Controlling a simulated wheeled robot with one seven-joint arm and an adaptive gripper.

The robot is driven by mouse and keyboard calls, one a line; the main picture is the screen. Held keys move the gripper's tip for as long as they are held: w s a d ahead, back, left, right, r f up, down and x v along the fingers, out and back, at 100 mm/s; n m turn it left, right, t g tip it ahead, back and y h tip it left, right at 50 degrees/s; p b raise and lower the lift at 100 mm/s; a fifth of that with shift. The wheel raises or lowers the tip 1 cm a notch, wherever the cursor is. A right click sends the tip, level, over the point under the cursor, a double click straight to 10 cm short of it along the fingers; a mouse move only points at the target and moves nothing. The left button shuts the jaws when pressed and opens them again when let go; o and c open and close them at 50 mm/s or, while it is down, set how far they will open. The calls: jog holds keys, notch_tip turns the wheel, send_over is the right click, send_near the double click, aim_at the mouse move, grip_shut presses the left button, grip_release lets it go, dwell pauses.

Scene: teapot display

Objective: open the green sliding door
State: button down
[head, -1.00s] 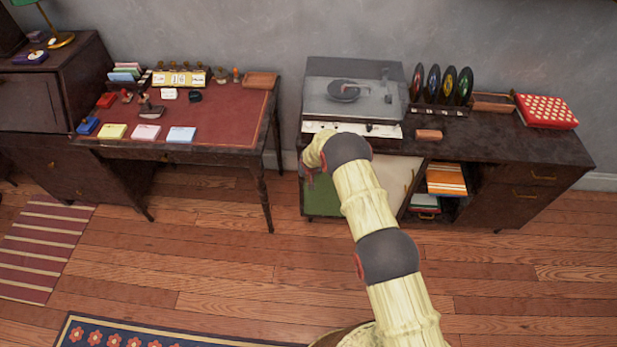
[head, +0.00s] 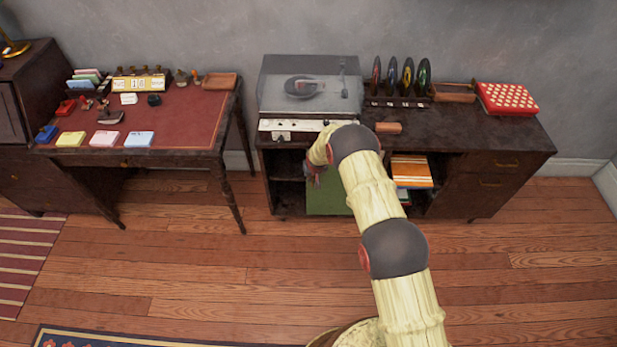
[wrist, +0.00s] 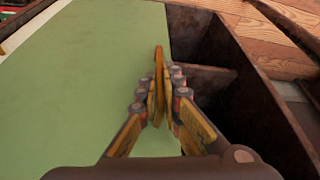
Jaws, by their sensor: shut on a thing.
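The green sliding door (head: 328,198) is in the lower front of the dark cabinet below the record player, partly behind my arm. In the wrist view the door (wrist: 75,75) fills the left side. A dark opening (head: 286,185) with an inner shelf (wrist: 205,80) shows beside the door, left of it in the head view and right of it in the wrist view. My gripper (wrist: 164,98) is shut on the upright brass handle (wrist: 159,58) near the door's edge. In the head view my gripper (head: 313,172) is small and at the door's left edge.
The record player (head: 305,90) stands on the cabinet top above the door. Orange books (head: 411,171) sit in an open compartment to the right. A desk with a red top (head: 180,125) stands to the left. The wooden floor in front is mostly clear.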

jog(key=shift+d, duration=0.4)
jog(key=c, duration=2)
grip_release()
jog(key=v, duration=1.2)
jog(key=shift+w, duration=0.1)
